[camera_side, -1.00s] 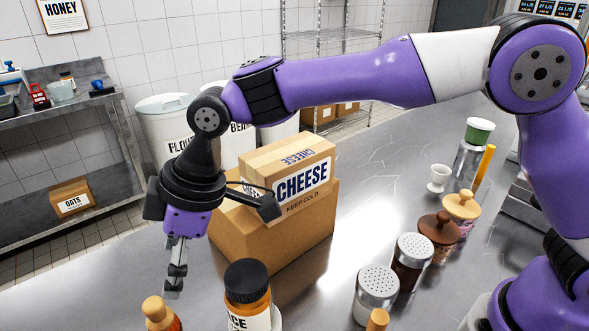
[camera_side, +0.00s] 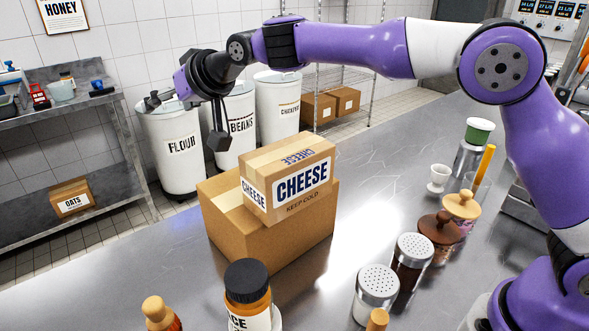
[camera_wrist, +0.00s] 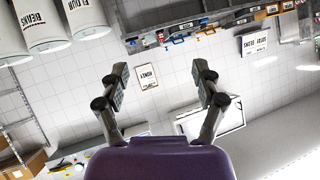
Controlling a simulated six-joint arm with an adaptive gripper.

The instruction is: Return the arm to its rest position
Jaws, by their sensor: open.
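My gripper (camera_side: 152,100) is raised above the steel counter (camera_side: 350,235), at the upper left of the side view. It points left and away from the counter, in front of the white flour bin. In the wrist view my gripper (camera_wrist: 162,85) shows two fingers spread apart with nothing between them. The wrist view looks across at the tiled wall, a honey sign (camera_wrist: 147,77) and a shelf. My arm stretches from the right side of the side view, over the counter, to the gripper.
On the counter a cheese box (camera_side: 288,180) sits on a larger carton (camera_side: 232,238). A sauce jar (camera_side: 248,295), shakers (camera_side: 376,290) and lidded jars (camera_side: 440,235) stand nearer. White bins (camera_side: 180,155) stand behind on the floor. The air around my gripper looks clear.

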